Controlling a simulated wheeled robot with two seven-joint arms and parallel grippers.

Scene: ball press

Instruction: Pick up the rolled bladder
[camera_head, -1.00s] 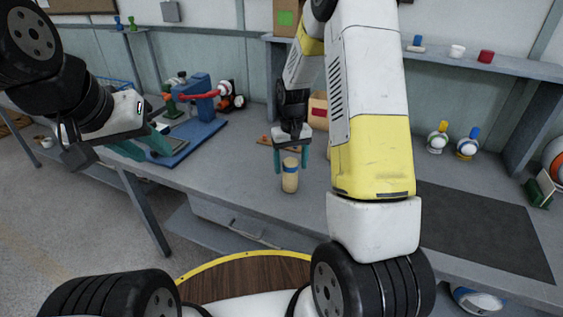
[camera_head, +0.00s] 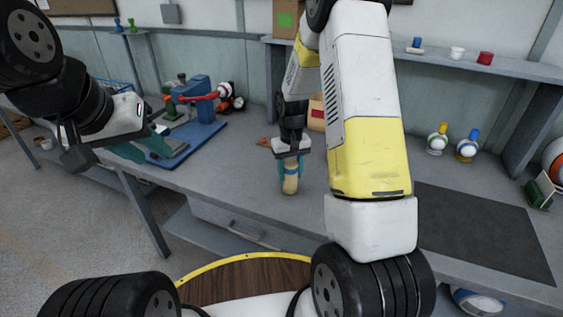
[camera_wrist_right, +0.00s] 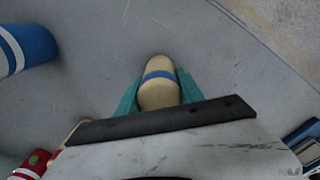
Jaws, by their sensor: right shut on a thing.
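The rolled bladder (camera_head: 290,184) is a tan cylinder with a blue band. It stands upright on the grey workbench (camera_head: 240,180), near its front edge. My right gripper (camera_head: 291,172) reaches down over it from above and is shut on it, with a teal finger on each side. In the right wrist view the bladder (camera_wrist_right: 159,88) sits between the two teal fingers, its banded end visible; the gripper body hides the rest. My left gripper (camera_head: 135,152) is at the left, in front of the blue press (camera_head: 205,105). Its fingers are partly hidden, so its opening is unclear.
The press with a red handle stands on a blue base at the back left. A cardboard box (camera_head: 316,112) is behind my right gripper. A dark mat (camera_head: 480,225) lies at the right, with two small bottles (camera_head: 437,139) behind it.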

